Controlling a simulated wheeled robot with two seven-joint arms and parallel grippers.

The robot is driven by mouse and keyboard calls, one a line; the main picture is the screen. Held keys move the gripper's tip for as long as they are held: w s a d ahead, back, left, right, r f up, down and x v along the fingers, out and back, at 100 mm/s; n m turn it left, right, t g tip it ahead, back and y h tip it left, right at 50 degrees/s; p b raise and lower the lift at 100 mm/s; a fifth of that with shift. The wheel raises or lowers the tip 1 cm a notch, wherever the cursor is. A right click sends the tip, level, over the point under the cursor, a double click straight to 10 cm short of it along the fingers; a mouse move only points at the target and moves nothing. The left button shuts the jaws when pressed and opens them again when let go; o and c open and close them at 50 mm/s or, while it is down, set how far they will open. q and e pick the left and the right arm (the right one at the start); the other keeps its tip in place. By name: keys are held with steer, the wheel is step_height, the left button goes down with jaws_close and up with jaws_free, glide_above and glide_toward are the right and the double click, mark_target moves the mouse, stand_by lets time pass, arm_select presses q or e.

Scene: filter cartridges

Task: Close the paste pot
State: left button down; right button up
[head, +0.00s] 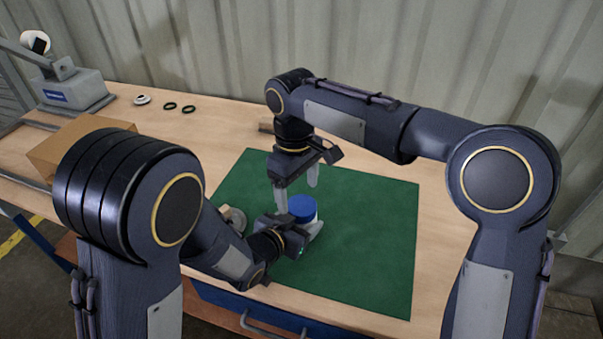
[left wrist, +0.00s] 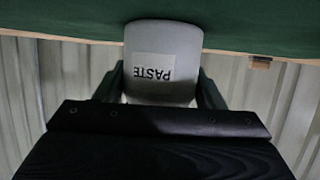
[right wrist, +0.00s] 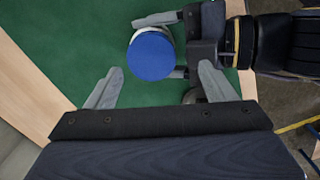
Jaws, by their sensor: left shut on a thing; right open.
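The paste pot (left wrist: 160,60) is a pale grey cylinder with a white label reading PASTE, upside down in the left wrist view. It stands on the green mat (head: 365,215). A blue lid (head: 302,207) sits on its top; it also shows in the right wrist view (right wrist: 151,56). Whether the lid is fully tightened cannot be told. My left gripper (head: 300,232) is shut on the pot's body from the side. My right gripper (head: 296,190) is open, pointing down, above and a little behind the lid; its fingers are clear of it (right wrist: 155,88).
A grey round part (head: 235,219) lies by my left arm. A cardboard box (head: 75,145) stands at the left. A grey device (head: 75,88), a light ring (head: 142,100) and dark rings (head: 178,107) are at the back left. The mat's right side is clear.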

mark_target(302, 205)
steer(key=n, duration=0.5)
steer(key=shift+w+d+r+n, duration=0.1)
steer(key=shift+r+n, duration=0.25)
steer(key=shift+n, duration=0.05)
steer(key=n, duration=0.3)
steer(key=shift+r, duration=0.25)
steer(key=n, duration=0.4)
steer(key=shift+w+d+r, duration=0.15)
steer(key=shift+w+r, duration=0.05)
steer(key=shift+r, duration=0.2)
steer(key=n, duration=0.2)
steer(key=r+n, duration=0.1)
steer(key=n, duration=0.2)
steer(key=shift+w+d+t, duration=0.1)
steer(key=shift+d+t, duration=0.05)
steer(key=shift+t, duration=0.15)
steer(key=shift+f, duration=4.05)
